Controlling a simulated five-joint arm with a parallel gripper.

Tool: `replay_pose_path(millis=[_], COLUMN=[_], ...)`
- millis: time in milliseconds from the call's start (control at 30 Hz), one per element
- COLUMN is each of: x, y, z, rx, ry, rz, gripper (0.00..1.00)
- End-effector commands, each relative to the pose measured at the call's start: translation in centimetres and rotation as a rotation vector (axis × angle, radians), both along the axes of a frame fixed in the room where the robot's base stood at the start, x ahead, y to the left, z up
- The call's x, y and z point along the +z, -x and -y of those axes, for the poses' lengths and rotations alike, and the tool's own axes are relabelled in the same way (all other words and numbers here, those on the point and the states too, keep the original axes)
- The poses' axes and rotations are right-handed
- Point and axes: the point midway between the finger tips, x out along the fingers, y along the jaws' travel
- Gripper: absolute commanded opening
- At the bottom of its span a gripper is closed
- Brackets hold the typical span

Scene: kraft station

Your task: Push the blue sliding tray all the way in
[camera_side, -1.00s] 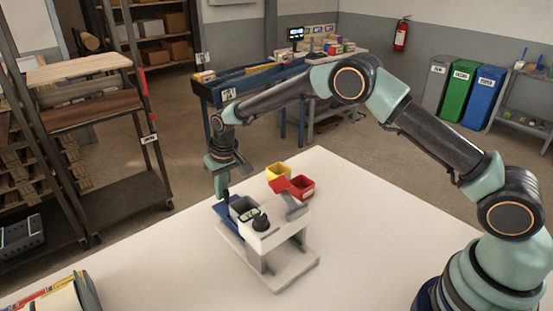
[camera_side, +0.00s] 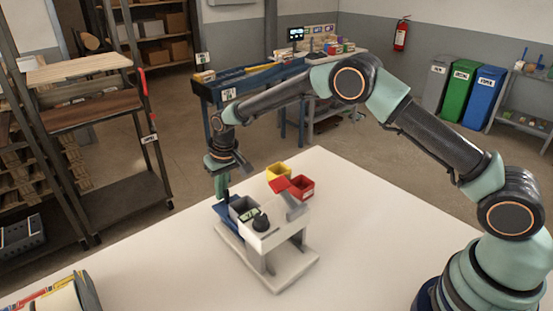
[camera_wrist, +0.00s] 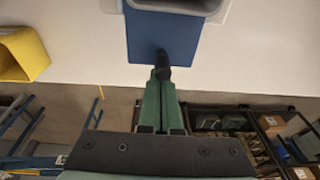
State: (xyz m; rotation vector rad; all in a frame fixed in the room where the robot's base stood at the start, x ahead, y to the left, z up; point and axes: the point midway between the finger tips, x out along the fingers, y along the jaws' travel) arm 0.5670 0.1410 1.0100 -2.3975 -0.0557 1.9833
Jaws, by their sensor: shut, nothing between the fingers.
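The blue sliding tray (camera_wrist: 160,36) sticks out from under a grey bin in the wrist view. In the side view a strip of the tray (camera_side: 227,217) shows at the left of the white station (camera_side: 275,240). My gripper (camera_wrist: 162,68) is shut and empty, with its dark fingertips at the tray's outer edge. They look to be touching it, but I cannot be sure. In the side view my gripper (camera_side: 221,192) points down at the tray's outer end, and its tip is partly hard to make out.
A yellow bin (camera_side: 278,172) and a red bin (camera_side: 302,188) stand behind the station. The white table (camera_side: 370,230) is clear to the right. The table's edge lies close behind my gripper.

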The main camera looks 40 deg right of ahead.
Motion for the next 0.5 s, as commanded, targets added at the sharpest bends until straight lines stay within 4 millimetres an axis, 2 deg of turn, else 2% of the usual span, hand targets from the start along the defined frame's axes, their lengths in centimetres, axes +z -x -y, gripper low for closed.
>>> replay_pose_path(millis=[500], x=[0.0], y=[1.5], z=[0.0], rx=[0.000], ry=[-0.001], rz=[-0.001], gripper=[0.00])
